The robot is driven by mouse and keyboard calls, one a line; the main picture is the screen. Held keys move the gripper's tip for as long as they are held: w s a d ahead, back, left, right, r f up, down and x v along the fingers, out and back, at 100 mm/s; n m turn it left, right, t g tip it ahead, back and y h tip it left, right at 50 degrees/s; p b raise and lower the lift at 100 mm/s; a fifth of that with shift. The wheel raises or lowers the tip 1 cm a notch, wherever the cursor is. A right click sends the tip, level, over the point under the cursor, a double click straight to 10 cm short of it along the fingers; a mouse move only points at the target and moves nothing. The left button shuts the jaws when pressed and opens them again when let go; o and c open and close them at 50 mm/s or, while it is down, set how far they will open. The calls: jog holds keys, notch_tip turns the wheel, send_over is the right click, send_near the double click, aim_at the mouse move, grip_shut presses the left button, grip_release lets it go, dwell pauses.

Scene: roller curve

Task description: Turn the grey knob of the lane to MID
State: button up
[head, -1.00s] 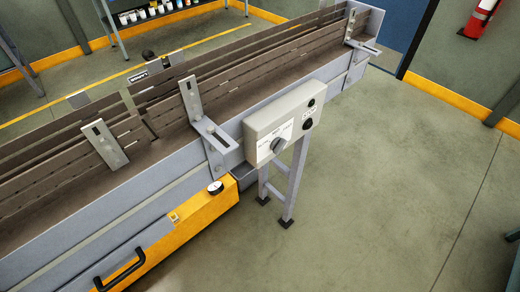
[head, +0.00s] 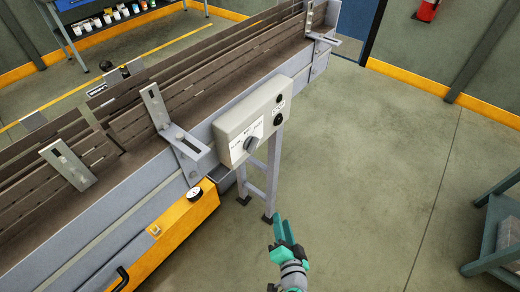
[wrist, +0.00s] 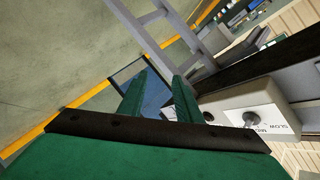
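The grey knob (head: 251,144) sits on the front of a pale control box (head: 233,124) fixed to the side of the conveyor lane. The knob's pointer direction is too small to tell. In the wrist view the knob (wrist: 250,119) is at the right, and the white label (wrist: 275,127) by it reads SLOW and, partly, MID. My gripper (head: 280,228) is green, below and right of the box, clear of the knob. In the wrist view my gripper (wrist: 161,76) has its two fingers apart with nothing between them.
Two dark round buttons (head: 279,109) are on the box, right of the knob. Grey support legs (head: 271,180) stand below it. A bracket (head: 185,145) juts out left of the box. A grey-green table (head: 495,235) is at the right edge. The floor between is clear.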

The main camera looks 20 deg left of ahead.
jog(key=w+a+r+n+y, duration=0.1)
jog(key=w+r+y, duration=0.2)
jog(key=w+r, duration=0.2)
jog(key=n+g+y, duration=0.7)
jog(key=n+y, duration=0.1)
jog(key=n, duration=0.1)
send_near(256, 148)
jog(key=x, duration=0.8)
jog(key=shift+a, duration=0.2)
jog(key=shift+w, duration=0.1)
grip_shut()
